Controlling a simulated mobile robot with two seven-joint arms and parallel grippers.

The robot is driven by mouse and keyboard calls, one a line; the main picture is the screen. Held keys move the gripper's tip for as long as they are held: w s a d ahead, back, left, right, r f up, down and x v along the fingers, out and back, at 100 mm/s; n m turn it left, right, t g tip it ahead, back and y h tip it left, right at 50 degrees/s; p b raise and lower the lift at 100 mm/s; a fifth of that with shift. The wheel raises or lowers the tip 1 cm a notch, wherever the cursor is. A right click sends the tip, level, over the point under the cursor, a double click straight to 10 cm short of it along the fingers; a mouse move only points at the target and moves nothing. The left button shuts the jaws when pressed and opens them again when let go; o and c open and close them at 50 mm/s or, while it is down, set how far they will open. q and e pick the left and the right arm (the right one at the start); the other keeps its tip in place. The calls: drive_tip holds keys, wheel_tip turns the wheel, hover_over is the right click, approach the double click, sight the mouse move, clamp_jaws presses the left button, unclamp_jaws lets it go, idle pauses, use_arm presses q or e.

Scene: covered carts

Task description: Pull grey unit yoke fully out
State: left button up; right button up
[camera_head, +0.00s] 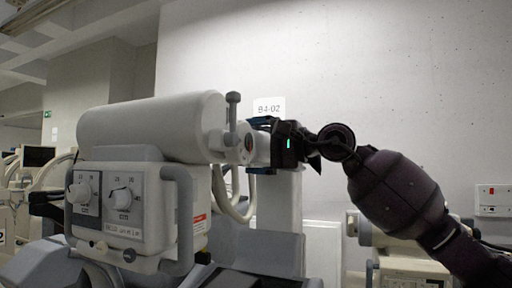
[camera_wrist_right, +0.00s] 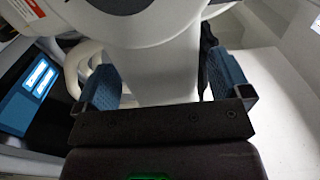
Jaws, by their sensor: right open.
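The grey unit has a pale horizontal cylinder (camera_head: 150,128) above a box with two dials (camera_head: 118,197). A pale end piece (camera_head: 244,148), which looks like the yoke, sticks out at the cylinder's right end, beside an upright pin (camera_head: 232,112). My right gripper (camera_head: 262,146) reaches it from the right, one finger above and one below. In the right wrist view the open gripper (camera_wrist_right: 167,82) has its blue fingers on either side of a pale bar (camera_wrist_right: 155,75), with gaps visible. How far the yoke is out cannot be told. My left gripper is not in view.
A grey side handle (camera_head: 180,220) and pale looped hoses (camera_head: 240,205) are below the cylinder. A pale upright column (camera_head: 280,205) stands behind my right gripper. Another pale unit (camera_head: 405,262) is at lower right. A wall sign (camera_head: 268,107) is behind.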

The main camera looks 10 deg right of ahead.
drive_tip(key=shift+s+d, duration=0.2)
drive_tip(key=shift+d, duration=0.25)
drive_tip(key=v, duration=0.9)
drive_tip(key=shift+s+d+b, duration=0.3)
drive_tip(key=shift+b, duration=0.05)
